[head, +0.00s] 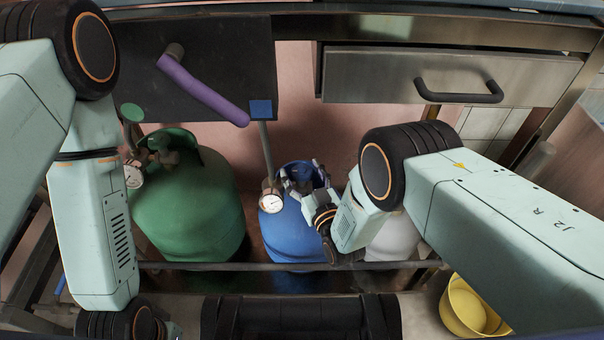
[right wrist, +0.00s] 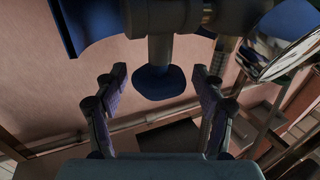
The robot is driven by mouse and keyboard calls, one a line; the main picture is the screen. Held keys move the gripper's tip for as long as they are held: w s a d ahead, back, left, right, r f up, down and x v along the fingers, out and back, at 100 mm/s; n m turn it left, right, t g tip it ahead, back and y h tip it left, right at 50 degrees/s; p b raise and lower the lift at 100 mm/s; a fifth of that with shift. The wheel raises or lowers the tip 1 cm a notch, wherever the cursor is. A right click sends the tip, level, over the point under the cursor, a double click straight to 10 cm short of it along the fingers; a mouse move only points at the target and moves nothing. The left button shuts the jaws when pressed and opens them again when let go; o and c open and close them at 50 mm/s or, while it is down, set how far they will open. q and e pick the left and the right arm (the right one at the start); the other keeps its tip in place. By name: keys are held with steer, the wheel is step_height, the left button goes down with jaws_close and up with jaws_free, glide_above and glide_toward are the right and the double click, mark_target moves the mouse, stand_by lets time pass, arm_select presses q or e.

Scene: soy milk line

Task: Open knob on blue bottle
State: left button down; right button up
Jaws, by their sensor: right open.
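The blue bottle (head: 290,235) stands on the lower shelf under the counter, with a round gauge (head: 271,201) on its valve. My right gripper (head: 305,182) is at the bottle's top, its fingers open. In the right wrist view the round blue knob (right wrist: 160,82) sits on a grey valve stem, between and a little beyond the two purple-padded fingers (right wrist: 160,88). Neither finger touches the knob, as far as I can see. In the head view my right gripper and the collar hide the knob. My left arm hangs at the left; its fingers are not visible.
A green bottle (head: 190,210) with a green knob (head: 131,112) stands left, and a whitish bottle (head: 395,238) right, partly behind my arm. A rail (head: 200,266) runs in front. A purple handle (head: 203,90) hangs above. A yellow bucket (head: 462,305) is at lower right.

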steer(key=shift+w, duration=0.2)
steer(key=shift+c, duration=0.3)
steer(key=c, duration=1.1)
